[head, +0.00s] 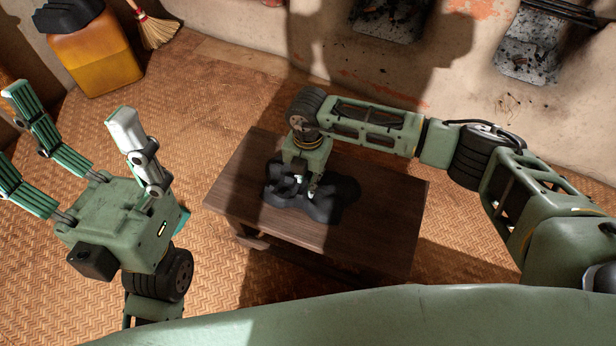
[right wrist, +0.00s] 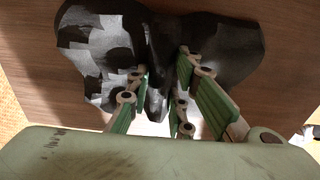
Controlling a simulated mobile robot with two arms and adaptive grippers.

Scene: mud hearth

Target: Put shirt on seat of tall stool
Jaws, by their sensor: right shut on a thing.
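The dark shirt (head: 337,203) is a crumpled black bundle on the brown wooden top (head: 385,225) of a rectangular piece with legs. I cannot tell whether this is the tall stool. The shirt also shows in the right wrist view (right wrist: 225,50), bunched between the fingers, with light patches on its left part. My right gripper (head: 306,186) points down and is shut on the shirt; its fingers (right wrist: 160,95) pinch a fold. My left gripper (head: 72,125) is at the left, fingers spread wide and empty, away from the shirt.
A yellow container (head: 98,58) with a black thing (head: 66,14) on top stands at the upper left, beside a straw broom (head: 155,30). Sooty dark panels (head: 530,45) are at the upper right. Woven floor (head: 225,110) left of the wooden piece is clear.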

